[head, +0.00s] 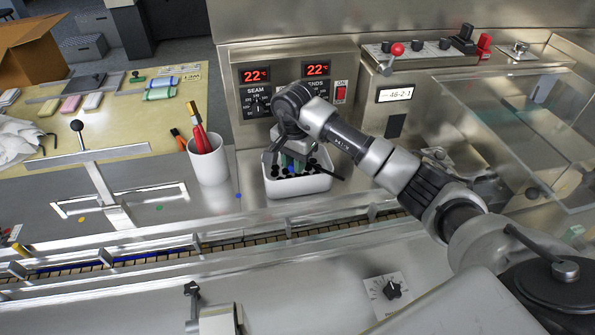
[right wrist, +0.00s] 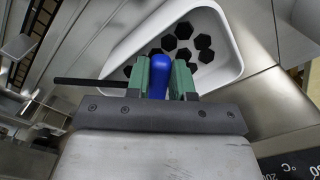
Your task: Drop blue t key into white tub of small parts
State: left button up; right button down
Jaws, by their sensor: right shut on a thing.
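The white tub of small parts (head: 299,187) stands on the steel ledge below the temperature panel. It holds several black hexagonal parts, seen in the right wrist view, where its rim (right wrist: 236,66) also shows. My right gripper (head: 288,166) points down over the tub. Its green-padded fingers (right wrist: 160,78) are shut on the blue t key (right wrist: 158,76). The blue handle lies between the pads, and a thin black rod (right wrist: 88,81) sticks out sideways beside the fingers. I cannot tell whether the key touches the parts below. My left gripper is not in view.
A white cup (head: 209,163) with red-handled tools stands left of the tub. A railed conveyor (head: 200,247) runs in front. The temperature panel (head: 285,80) rises close behind. A clear guard (head: 520,130) is at the right.

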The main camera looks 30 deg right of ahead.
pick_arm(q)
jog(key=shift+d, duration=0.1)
pick_arm(e)
jog(key=c, duration=1)
grip_release()
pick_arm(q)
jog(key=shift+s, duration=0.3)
pick_arm(e)
jog(key=shift+o, duration=0.5)
jog(key=shift+r, duration=0.1)
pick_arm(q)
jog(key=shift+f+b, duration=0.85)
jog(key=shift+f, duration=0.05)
pick_arm(e)
notch_tip(320, 180, up, 11)
